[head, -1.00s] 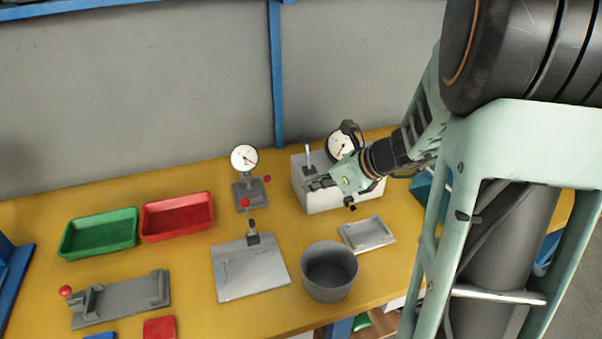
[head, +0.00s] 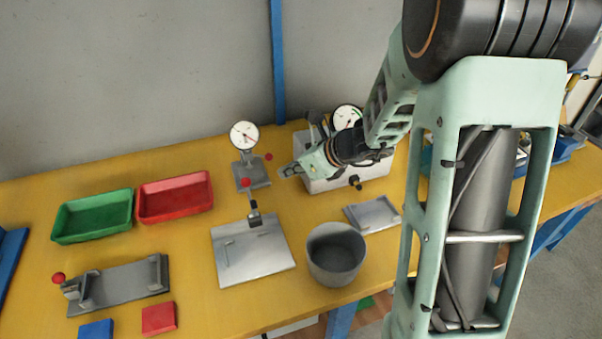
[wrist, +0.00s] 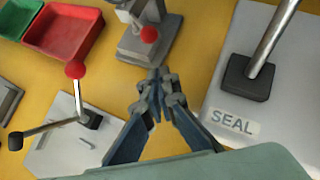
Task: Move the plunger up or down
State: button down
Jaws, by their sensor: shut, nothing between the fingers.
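I cannot tell for sure which part is the plunger. A dial gauge (head: 244,135) stands on a grey base (head: 252,180) at the table's middle, with a red knob (head: 268,157) at its right; the knob also shows in the wrist view (wrist: 149,34). To the right is a pale box (head: 335,181) with another dial (head: 346,117). In the wrist view the box bears a SEAL label (wrist: 232,122) and a metal rod (wrist: 272,38) in a dark block. My gripper (head: 284,172) is shut and empty, between gauge stand and box; its fingertips (wrist: 157,76) point toward the gauge base.
A plate (head: 255,258) with a red-ball lever (head: 246,183) stands in front of the gauge. A grey bin (head: 335,265) and a shallow tray (head: 372,215) are right of it. Green (head: 92,217) and red (head: 175,198) trays lie left. A clamp fixture (head: 125,285) is front left.

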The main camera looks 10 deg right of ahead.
jog(key=shift+w+a+r, duration=0.65)
jog(key=shift+a+r, duration=0.05)
jog(key=shift+r, duration=0.15)
